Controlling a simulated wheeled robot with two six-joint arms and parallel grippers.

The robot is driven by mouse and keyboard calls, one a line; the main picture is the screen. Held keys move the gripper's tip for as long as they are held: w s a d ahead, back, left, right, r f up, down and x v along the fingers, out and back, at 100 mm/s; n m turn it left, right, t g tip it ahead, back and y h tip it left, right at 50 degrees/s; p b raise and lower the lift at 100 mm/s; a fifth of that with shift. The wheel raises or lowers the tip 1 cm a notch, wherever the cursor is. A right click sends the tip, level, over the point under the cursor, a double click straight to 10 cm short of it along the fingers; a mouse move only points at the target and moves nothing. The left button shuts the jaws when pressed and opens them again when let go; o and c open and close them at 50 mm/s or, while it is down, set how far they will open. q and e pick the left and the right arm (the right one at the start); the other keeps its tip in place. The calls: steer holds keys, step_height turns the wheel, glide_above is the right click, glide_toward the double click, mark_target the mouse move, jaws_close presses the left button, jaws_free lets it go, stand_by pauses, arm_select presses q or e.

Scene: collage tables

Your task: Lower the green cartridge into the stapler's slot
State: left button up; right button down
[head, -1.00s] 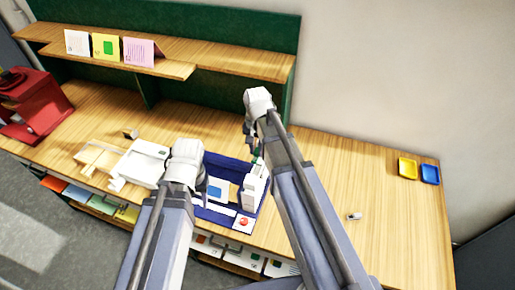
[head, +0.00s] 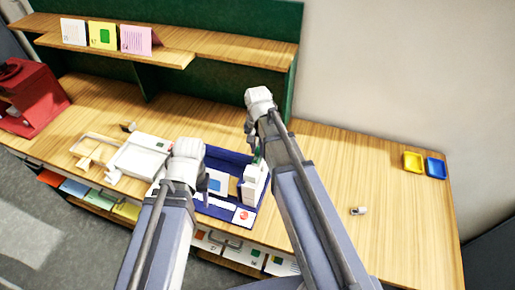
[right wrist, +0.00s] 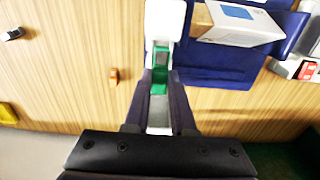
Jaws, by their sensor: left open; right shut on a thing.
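The white stapler (head: 250,186) stands upright on the blue tray (head: 214,212) in the head view. Its white end also shows at the top of the right wrist view (right wrist: 165,18). My right gripper (right wrist: 162,78) is shut on the green cartridge (right wrist: 160,60), which shows between its fingers in line with the stapler. From the head, this gripper (head: 254,154) is just behind the stapler and mostly covered by my arm. Whether the cartridge touches the slot cannot be told. My left gripper (head: 204,184) is open over the tray's left part, its fingers largely hidden by its wrist.
A white and blue box (right wrist: 240,22) lies on the tray beside the stapler. A white machine (head: 140,158) stands left of the tray. Yellow (head: 413,162) and blue (head: 436,168) dishes and a small pale item (head: 358,211) are at right.

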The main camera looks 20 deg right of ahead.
steer(key=shift+f+b, duration=1.25)
steer(key=shift+f, duration=0.25)
steer(key=c, duration=0.7)
jaws_free()
steer(key=shift+r, duration=0.15)
step_height(320, 180, up, 8)
steer(key=p, duration=0.8)
steer(key=shift+s+f, duration=0.1)
steer(key=shift+f, duration=0.2)
